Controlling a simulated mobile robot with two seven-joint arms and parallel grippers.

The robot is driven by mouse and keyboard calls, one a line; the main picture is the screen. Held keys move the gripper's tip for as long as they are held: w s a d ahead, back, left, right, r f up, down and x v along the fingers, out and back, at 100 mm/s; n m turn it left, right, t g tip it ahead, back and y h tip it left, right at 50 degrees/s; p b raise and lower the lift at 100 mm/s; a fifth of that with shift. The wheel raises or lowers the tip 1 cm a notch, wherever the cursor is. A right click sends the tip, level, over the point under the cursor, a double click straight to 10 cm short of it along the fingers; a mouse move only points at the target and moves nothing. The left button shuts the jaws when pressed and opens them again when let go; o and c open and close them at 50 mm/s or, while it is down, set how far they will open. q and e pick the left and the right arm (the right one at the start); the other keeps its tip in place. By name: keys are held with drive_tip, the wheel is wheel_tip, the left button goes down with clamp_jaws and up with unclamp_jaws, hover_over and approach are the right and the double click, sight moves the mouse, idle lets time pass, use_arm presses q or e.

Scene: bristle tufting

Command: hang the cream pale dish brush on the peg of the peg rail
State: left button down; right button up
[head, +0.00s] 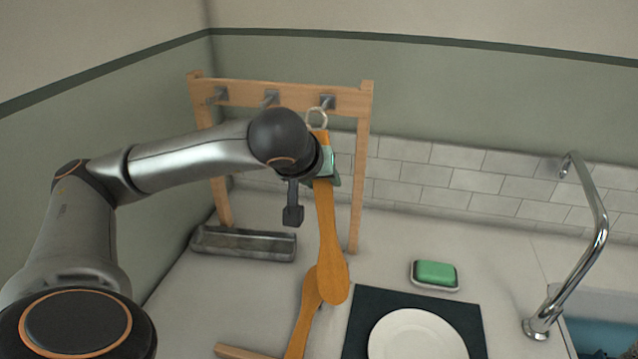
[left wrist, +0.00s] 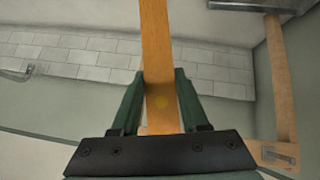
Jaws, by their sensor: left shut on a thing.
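My left gripper (head: 326,172) is shut on the orange-brown handle of a long brush (head: 331,240); it is not cream. The brush hangs nearly upright, wide end down, with a pale loop (head: 317,117) at its top. The loop is in front of or beside the right-hand peg (head: 327,101) of the wooden peg rail (head: 292,95); I cannot tell whether it is around the peg. In the left wrist view, the green fingers (left wrist: 157,100) have the brush handle (left wrist: 156,45) between them. My right gripper is out of view.
A second orange-brown utensil (head: 303,315) lies on the counter below the held brush. A grey trough (head: 243,243) stands under the rail. Green soap (head: 436,273), a white plate (head: 417,335) on a dark mat (head: 365,307) and a tap (head: 598,235) are to the right.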

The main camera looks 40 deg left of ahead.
use_arm(q)
drive_tip(key=w+a+f, duration=0.1)
drive_tip(key=w+a, duration=0.2)
drive_tip(key=w, duration=0.2)
drive_tip(key=shift+w, duration=0.3)
idle(0.4)
drive_tip(key=shift+f, duration=0.1)
idle(0.4)
drive_tip(key=shift+c, duration=1.7)
unclamp_jaws()
drive_tip(key=shift+s, duration=0.1)
drive_tip(key=shift+p+v, duration=1.5)
drive_tip(key=shift+v, duration=1.95)
